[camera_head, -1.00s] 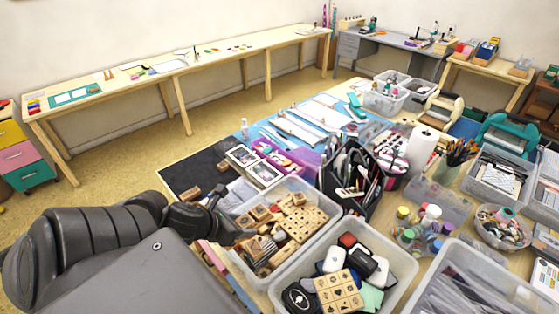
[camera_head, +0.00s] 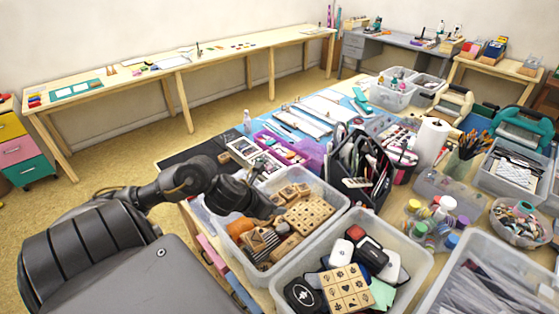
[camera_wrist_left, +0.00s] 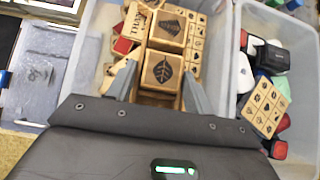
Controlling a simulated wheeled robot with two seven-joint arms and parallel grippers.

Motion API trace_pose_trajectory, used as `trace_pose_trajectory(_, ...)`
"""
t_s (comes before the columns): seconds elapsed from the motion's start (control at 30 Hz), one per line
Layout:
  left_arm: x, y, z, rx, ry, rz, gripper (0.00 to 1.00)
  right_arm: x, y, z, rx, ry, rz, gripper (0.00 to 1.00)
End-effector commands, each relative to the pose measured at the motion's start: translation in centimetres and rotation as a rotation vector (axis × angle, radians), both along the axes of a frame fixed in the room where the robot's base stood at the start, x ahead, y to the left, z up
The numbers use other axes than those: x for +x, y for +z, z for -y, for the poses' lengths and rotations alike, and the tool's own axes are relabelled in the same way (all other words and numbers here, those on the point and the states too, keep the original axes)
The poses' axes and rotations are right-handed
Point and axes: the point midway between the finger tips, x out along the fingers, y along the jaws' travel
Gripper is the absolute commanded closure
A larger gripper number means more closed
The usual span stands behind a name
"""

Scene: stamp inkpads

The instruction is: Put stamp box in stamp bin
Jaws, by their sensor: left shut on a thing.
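The stamp bin (camera_head: 335,222) is a clear plastic box in the middle of the head view, holding several wooden stamps; it also shows in the left wrist view (camera_wrist_left: 88,62). My left gripper (camera_wrist_left: 160,84) is over this bin with its fingers on either side of a wooden stamp box (camera_wrist_left: 160,70) with a dark leaf print, and is shut on it. Another leaf-print block (camera_wrist_left: 167,28) shows just beyond it. In the head view my wrist hides the fingertips and the held block. Whether the block touches the bin's contents is unclear. My right gripper is not in view.
A second clear bin (camera_head: 417,262) with inkpads stands close to the right of the stamp bin. A black organizer (camera_head: 372,192) and paint bottles (camera_head: 438,212) stand behind. One wooden stamp (camera_head: 224,158) sits on the black mat (camera_head: 195,153).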

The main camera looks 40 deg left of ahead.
Motion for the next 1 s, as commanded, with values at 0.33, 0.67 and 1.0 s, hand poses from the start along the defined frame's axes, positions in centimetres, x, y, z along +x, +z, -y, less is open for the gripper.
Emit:
trace_pose_trajectory(0.33,2.7,-3.3,0.0,0.001,0.001,0.001,0.76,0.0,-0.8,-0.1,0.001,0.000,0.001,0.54)
trace_pose_trajectory(0.67,3.2,-6.1,0.1,-0.004,0.003,-0.002,0.76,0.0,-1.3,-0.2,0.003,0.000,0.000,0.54)
trace_pose_trajectory(1.0,3.3,-6.9,0.0,0.002,-0.001,0.002,0.76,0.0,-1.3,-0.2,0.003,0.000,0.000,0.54)
